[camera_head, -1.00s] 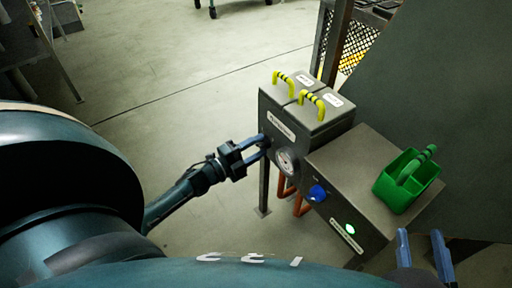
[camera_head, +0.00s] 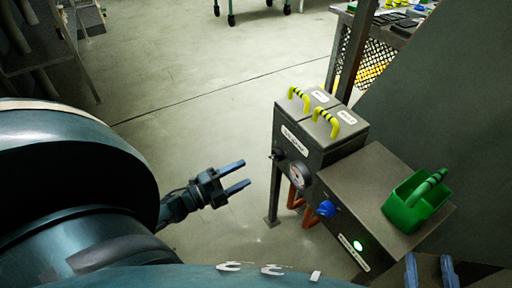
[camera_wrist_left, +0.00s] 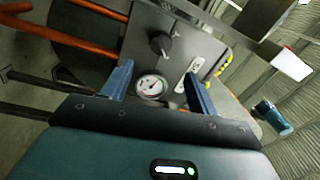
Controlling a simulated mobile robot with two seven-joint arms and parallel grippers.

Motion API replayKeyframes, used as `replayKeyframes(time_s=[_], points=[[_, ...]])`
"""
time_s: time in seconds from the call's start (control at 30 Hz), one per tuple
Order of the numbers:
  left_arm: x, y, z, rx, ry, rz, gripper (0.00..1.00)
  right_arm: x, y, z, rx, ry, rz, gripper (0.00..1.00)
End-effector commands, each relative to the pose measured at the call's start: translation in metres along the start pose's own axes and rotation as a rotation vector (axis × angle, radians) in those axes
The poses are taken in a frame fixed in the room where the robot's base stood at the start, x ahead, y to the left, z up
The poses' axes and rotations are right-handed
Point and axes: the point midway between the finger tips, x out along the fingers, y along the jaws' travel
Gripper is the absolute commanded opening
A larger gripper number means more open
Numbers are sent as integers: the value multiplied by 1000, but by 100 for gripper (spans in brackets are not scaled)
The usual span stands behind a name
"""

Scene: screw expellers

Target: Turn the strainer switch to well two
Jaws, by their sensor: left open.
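The strainer switch, a small black knob (camera_head: 277,154), sits at the left of the grey machine's front panel, beside a round gauge (camera_head: 299,175). In the left wrist view the knob (camera_wrist_left: 160,43) stands beyond my fingers, above the gauge (camera_wrist_left: 151,87). Which way it points is too small to tell for sure. My left gripper (camera_head: 247,173) is open and empty, a short gap to the left of the panel; its two fingers also show in the left wrist view (camera_wrist_left: 157,70). My right gripper (camera_head: 430,264) shows at the bottom right, fingers apart and empty.
Two lids with yellow-black handles (camera_head: 325,122) top the machine. A blue knob (camera_head: 326,208) and a lit green button (camera_head: 358,246) are on the lower front. A green bin (camera_head: 414,205) stands on top. Orange pipes (camera_wrist_left: 61,32) run beside the panel. Open floor lies left.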

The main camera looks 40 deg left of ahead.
Motion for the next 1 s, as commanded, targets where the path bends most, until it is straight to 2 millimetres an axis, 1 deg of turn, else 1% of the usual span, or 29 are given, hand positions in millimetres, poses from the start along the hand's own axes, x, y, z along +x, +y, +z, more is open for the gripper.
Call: replayKeyframes(time_s=[0.03,0.1,0.2,0.3,0.67,0.9,1.0], points=[[-9,-1,0,0,-1,2,60,-1,0,-1,-3,-6,1,36],[-18,0,0,1,-1,2,60,-2,-1,0,-5,-11,2,36],[-27,0,0,1,0,1,60,-3,-1,2,-4,-16,3,36],[-31,0,0,1,0,-1,60,-4,-2,3,-5,-18,4,36],[-31,0,0,1,0,-1,60,-3,-1,3,-5,-17,7,36],[-31,0,0,1,0,-1,60,-1,2,-2,-13,-3,8,36],[-31,0,0,1,0,0,60,-1,2,-2,-11,-5,7,36]])
